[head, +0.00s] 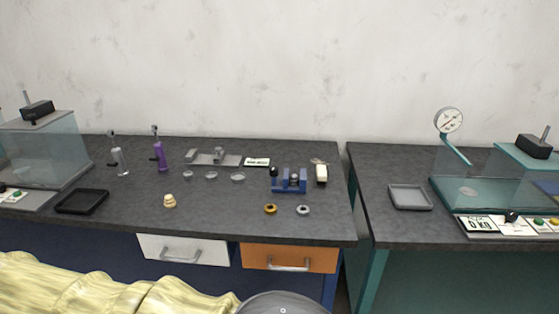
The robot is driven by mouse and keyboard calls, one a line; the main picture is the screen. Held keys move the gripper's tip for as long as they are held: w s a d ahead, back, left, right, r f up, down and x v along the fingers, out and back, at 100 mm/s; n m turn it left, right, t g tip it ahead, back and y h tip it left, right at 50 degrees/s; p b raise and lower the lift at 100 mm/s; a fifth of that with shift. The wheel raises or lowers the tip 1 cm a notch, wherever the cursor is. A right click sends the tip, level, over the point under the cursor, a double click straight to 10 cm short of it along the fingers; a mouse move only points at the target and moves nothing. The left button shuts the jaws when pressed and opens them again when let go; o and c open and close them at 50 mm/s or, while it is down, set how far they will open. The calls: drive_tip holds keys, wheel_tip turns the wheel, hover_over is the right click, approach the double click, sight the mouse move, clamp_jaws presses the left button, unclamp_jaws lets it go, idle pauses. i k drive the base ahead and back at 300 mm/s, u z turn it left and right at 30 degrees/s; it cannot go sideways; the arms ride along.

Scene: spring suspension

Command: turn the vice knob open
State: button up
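The small blue vice (289,187) stands on the dark bench top, near the bench's right end. A dark knob (273,173) shows at its left end. A small grey metal piece (294,178) sits between or near its jaws; at this size I cannot tell whether it is clamped. My gripper's fingers are not in view. A pale yellow covered shape and a grey rounded part at the bottom edge seem to be my own arm, well in front of the vice.
A brass ring (270,209) and a steel ring (303,210) lie in front of the vice. A black tray (82,201) and purple bottle (161,154) are further left. A gap separates the right bench (395,222).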

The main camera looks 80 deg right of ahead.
sight(274, 170)
drive_tip(key=z, duration=0.45)
drive_tip(key=i, duration=0.3)
drive_tip(key=z, duration=2.55)
